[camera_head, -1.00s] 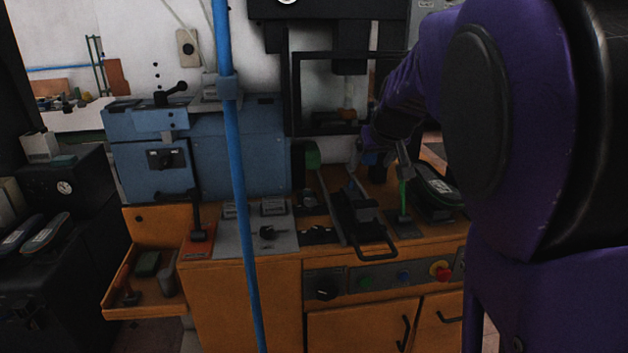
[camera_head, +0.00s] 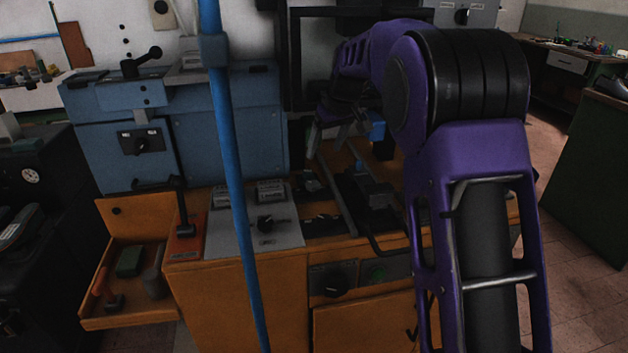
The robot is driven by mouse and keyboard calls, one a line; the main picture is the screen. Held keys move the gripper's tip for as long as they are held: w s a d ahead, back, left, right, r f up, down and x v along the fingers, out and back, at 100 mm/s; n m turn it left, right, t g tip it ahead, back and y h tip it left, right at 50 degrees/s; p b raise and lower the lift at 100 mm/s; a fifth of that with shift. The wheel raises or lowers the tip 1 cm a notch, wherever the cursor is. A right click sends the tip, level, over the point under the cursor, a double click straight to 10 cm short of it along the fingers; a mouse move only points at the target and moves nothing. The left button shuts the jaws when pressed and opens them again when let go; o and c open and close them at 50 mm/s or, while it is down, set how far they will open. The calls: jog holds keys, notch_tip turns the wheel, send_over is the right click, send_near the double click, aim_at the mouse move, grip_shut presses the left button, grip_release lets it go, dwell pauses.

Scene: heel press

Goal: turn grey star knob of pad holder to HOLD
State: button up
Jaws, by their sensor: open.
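The pad holder (camera_head: 374,192) is a dark slide between two rails on the orange bench, partly behind my arm. A small dark grey knob-like part (camera_head: 309,182) sits left of the rails; I cannot tell for sure that it is the star knob, and no HOLD marking is readable. My gripper (camera_head: 328,142) is open, with grey fingers hanging above the back of the rails, above and slightly right of that part and apart from it. Nothing shows between the fingers.
A blue upright pole (camera_head: 228,140) crosses the view in front of the bench. A grey plate with a black knob (camera_head: 265,222) and a red-based lever (camera_head: 183,222) lie left of the rails. A blue machine housing (camera_head: 228,125) stands behind. An orange side tray (camera_head: 125,318) holds tools.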

aim_at(313, 183)
jog(key=b+x, duration=0.1)
jog(key=x, duration=1.2)
jog(key=shift+f, duration=0.25)
jog(key=shift+c, duration=0.3)
grip_shut()
